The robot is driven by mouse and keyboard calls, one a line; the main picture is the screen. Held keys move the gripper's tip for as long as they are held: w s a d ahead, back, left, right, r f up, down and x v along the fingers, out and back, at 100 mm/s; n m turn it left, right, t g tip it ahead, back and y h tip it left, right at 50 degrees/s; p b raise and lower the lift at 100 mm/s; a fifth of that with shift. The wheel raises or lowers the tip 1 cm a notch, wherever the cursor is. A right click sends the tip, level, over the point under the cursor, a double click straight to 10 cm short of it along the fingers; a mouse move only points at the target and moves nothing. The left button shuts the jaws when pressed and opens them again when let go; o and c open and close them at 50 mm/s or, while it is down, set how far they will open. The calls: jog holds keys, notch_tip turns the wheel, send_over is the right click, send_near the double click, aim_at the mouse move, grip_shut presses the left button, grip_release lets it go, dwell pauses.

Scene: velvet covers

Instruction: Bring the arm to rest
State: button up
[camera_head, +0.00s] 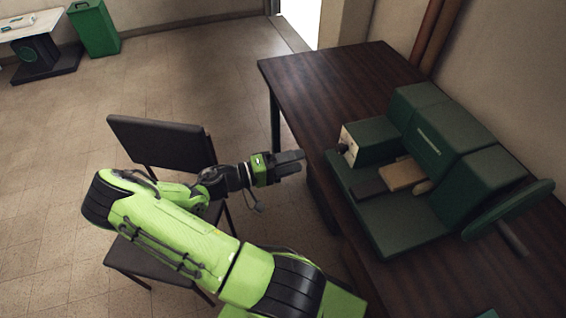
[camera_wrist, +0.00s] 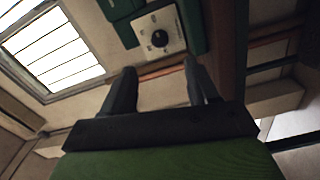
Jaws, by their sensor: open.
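My gripper (camera_head: 291,163) is at the end of my green arm, just off the left edge of the dark wooden table (camera_head: 310,72) in the head view. It points right, toward the green machine on the table, and touches nothing there. In the wrist view my gripper (camera_wrist: 155,82) shows two dark fingers spread apart with nothing between them. The arm is bent and reaches up from the bottom of the head view, over a dark chair.
The green machine (camera_head: 436,133) stands on the table; its knob panel (camera_wrist: 159,36) shows in the wrist view. The dark chair (camera_head: 163,142) is partly hidden behind my arm. A green bin (camera_head: 93,28) and a white-topped table (camera_head: 33,24) stand far left. Floor between is clear.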

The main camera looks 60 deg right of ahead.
jog(key=shift+v, duration=1.6)
